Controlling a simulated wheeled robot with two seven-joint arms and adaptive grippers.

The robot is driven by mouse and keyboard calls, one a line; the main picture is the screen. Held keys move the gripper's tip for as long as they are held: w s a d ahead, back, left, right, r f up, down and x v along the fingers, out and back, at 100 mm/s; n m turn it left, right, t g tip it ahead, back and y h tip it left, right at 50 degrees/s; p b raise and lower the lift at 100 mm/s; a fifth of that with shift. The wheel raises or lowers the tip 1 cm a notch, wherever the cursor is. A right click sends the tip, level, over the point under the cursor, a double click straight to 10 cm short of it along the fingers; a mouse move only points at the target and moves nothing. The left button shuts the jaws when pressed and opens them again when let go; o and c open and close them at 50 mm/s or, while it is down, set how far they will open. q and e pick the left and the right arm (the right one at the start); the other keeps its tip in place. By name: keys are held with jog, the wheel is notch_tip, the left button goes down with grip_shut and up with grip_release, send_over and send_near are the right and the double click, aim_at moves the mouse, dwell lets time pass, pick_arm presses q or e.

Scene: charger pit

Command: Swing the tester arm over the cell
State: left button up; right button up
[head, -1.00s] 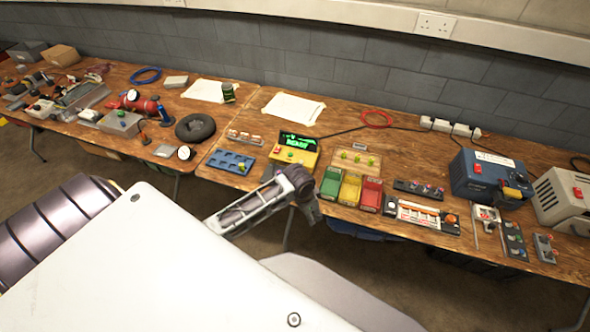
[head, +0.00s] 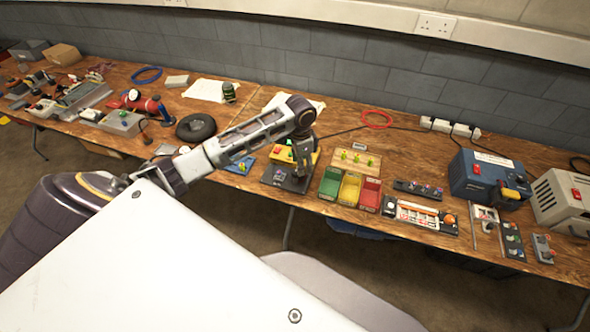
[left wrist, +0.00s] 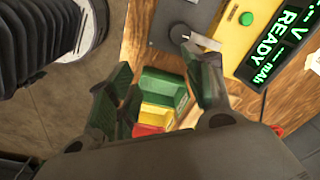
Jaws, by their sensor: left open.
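The yellow tester (head: 282,153) stands on the bench, partly hidden by my left arm in the head view. In the left wrist view its yellow face (left wrist: 232,40) has a green button and a display (left wrist: 272,46) reading READY. A dark grey plate (head: 282,180) lies at its front. A light grey lever-like part, probably the tester arm (left wrist: 205,40), shows on the plate, close to or behind my right-hand fingertip; contact cannot be told. My left gripper (head: 302,162) points down over the plate, its fingers (left wrist: 155,85) apart and empty. No cell can be made out on the tester.
Green (head: 330,183), yellow (head: 349,189) and red (head: 370,194) bins stand just right of the plate. A wooden holder with green-topped pieces (head: 357,160) is behind them. A blue tray (head: 236,167) is left, partly behind my arm. A black cable runs behind the tester.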

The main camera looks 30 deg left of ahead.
pick_arm(q)
notch_tip(320, 180, up, 5)
send_over(295, 172)
jog(key=shift+a+g, duration=0.1)
jog(key=shift+g, duration=0.2)
jog(key=shift+f, duration=0.1)
jog(key=shift+f+p, duration=0.5)
jog(key=shift+f, duration=6.25)
grip_shut()
